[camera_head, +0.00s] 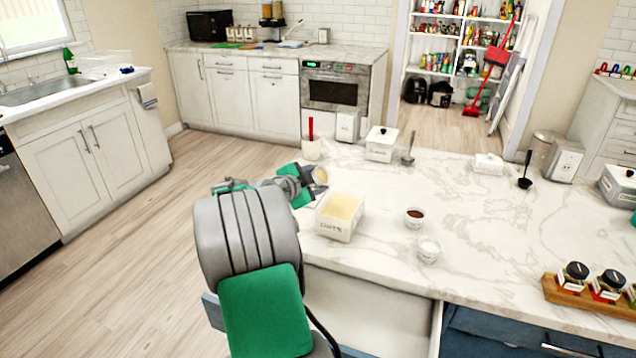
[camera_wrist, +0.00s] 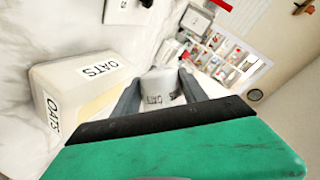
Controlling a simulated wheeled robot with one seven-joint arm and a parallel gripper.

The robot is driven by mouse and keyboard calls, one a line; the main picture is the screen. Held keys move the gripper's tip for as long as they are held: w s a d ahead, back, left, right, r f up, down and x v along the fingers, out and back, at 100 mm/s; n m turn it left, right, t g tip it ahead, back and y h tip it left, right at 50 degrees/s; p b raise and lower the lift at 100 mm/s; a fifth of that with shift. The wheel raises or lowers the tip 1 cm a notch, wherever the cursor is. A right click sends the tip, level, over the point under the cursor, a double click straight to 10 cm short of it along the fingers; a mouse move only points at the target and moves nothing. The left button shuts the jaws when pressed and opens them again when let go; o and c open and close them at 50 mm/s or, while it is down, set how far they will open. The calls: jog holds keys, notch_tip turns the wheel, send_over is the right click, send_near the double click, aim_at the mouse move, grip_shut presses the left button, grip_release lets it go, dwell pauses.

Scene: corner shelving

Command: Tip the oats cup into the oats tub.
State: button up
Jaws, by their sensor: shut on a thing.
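The oats tub (camera_head: 336,229) is a white open box with an OATS label and pale contents, standing on the marble island near its left edge. In the wrist view the tub (camera_wrist: 92,72) lies left of my fingers. My gripper (camera_head: 311,178) is shut on the small white oats cup (camera_head: 321,176), just behind and left of the tub. In the wrist view my gripper (camera_wrist: 160,92) has one finger on each side of the cup (camera_wrist: 158,84), whose OATS label shows. The cup is apart from the tub. I cannot tell its exact tilt or contents.
A white lidded box (camera_head: 381,147) and a crock with a red-handled tool (camera_head: 311,147) stand behind the tub. A bowl of dark red stuff (camera_head: 415,218) and a bowl of white stuff (camera_head: 429,250) stand to its right. A spice rack (camera_head: 590,297) is at the front right. The island's middle is clear.

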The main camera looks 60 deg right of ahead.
jog(key=shift+f+b, duration=0.25)
jog(key=shift+b, duration=0.5)
jog(key=shift+m+b, duration=0.5)
jog(key=shift+b, duration=0.1)
jog(key=m+t+b, duration=0.1)
jog(key=b, duration=0.3)
jog(key=shift+s, duration=0.15)
jog(key=m+b, duration=0.1)
jog(key=b, duration=0.2)
jog(key=m+t+b, duration=0.1)
jog(key=b, duration=0.2)
jog(key=m+t+b, duration=0.1)
jog(key=b, duration=0.2)
jog(key=shift+s+f+b, duration=0.25)
jog(key=shift+s+b, duration=0.05)
jog(key=shift+s, duration=0.1)
jog(key=b, duration=0.1)
jog(key=m+b, duration=0.1)
jog(key=b, duration=0.1)
jog(key=shift+s+d+m+t, duration=0.1)
jog(key=shift+s+m+t, duration=0.2)
jog(key=shift+t, duration=0.1)
jog(key=shift+s+r+m+b, duration=0.15)
jog(key=shift+r+m+b, duration=0.35)
jog(key=shift+b, duration=0.75)
